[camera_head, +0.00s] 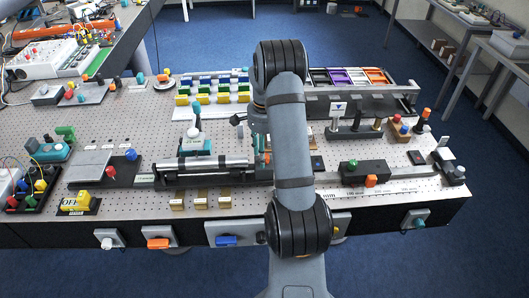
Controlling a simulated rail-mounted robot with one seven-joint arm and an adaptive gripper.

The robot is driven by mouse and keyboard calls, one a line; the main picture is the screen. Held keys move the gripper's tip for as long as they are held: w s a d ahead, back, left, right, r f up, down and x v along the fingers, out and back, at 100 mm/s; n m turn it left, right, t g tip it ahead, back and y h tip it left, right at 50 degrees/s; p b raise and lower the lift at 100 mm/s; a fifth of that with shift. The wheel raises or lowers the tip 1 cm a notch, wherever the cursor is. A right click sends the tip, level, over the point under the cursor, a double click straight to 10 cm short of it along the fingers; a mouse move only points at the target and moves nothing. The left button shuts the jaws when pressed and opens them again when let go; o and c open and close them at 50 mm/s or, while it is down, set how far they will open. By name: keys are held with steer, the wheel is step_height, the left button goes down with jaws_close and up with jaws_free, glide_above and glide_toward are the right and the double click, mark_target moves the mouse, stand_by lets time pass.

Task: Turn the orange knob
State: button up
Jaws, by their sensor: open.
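An orange knob (157,243) with a wide bar shape sits on a white plate on the front face of the table, left of the blue one. Other small orange parts show on the table top, one of them an orange block (371,181) on the slide at the right. My gripper (262,152) hangs over the middle of the table, largely hidden behind my own arm. It is open, and I see nothing held in it. It is well behind and to the right of the orange knob on the front face, not touching it.
A yellow OFF block (75,203) stands at the left front edge. Fixtures crowd the perforated table top (150,125). The blue floor in front is clear.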

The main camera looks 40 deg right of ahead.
steer(key=shift+c, duration=0.9)
jaws_close()
steer(key=shift+n, duration=0.3)
steer(key=n+b, duration=0.1)
steer(key=n, duration=0.5)
steer(key=shift+b, duration=0.3)
steer(key=n, duration=0.6)
steer(key=shift+w+r+n, duration=0.1)
steer(key=shift+n, duration=0.3)
